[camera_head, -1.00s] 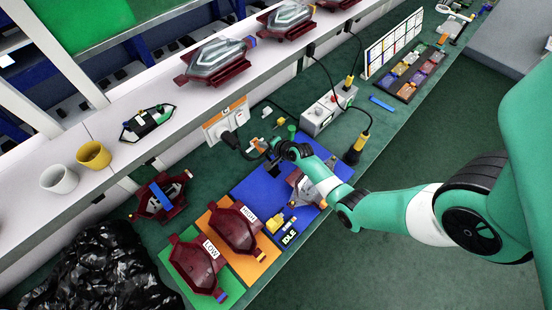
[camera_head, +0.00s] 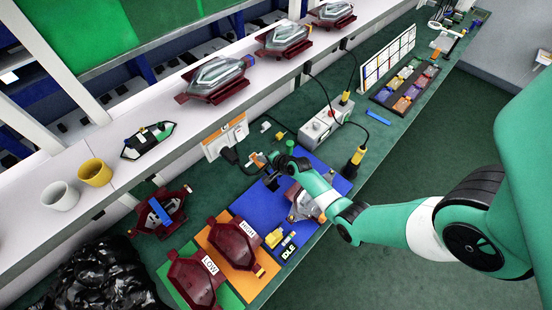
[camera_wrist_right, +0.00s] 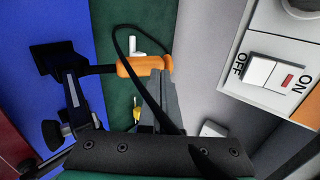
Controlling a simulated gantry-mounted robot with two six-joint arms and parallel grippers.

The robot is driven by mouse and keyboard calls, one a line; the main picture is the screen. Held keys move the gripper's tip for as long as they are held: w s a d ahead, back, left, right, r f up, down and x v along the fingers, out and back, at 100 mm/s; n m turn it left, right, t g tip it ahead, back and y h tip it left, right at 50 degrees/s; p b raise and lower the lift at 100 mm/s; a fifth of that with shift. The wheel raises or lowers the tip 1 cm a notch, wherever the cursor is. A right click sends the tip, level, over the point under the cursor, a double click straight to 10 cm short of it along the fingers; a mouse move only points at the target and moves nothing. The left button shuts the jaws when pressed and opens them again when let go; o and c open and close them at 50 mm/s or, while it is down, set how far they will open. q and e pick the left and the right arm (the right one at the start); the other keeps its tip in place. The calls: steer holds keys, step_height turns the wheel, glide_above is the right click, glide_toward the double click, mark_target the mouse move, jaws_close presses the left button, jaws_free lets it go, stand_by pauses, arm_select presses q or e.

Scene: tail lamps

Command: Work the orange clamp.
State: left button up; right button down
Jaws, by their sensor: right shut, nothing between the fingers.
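The orange clamp (camera_head: 258,159) is at the far left corner of the blue mat in the head view. In the right wrist view its orange handle (camera_wrist_right: 138,66) lies level, joined by a dark arm to a black pad (camera_wrist_right: 52,57) over the blue mat. My right gripper (camera_head: 271,164) is beside the clamp. In the right wrist view its grey fingers (camera_wrist_right: 163,82) are shut, with the tips at the handle's right end; I cannot tell whether they touch it. A lamp (camera_head: 303,204) sits on the blue mat, partly hidden by my right arm. My left gripper is not in view.
A black cable crosses nearby. Dark red lamps stand on an orange mat (camera_head: 268,268) and a green mat. A black bag (camera_head: 105,278) is at the lower left.

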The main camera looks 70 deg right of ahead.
step_height(320, 180, up, 4)
steer(key=s+p, duration=0.2)
steer(key=p, duration=0.1)
step_height(320, 180, up, 7)
steer(key=p, duration=0.3)
glide_above(267, 171)
steer(key=s+a, duration=0.2)
steer(key=s, duration=0.2)
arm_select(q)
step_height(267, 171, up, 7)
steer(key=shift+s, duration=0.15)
arm_select(e)
steer(key=shift+w+a, duration=0.1)
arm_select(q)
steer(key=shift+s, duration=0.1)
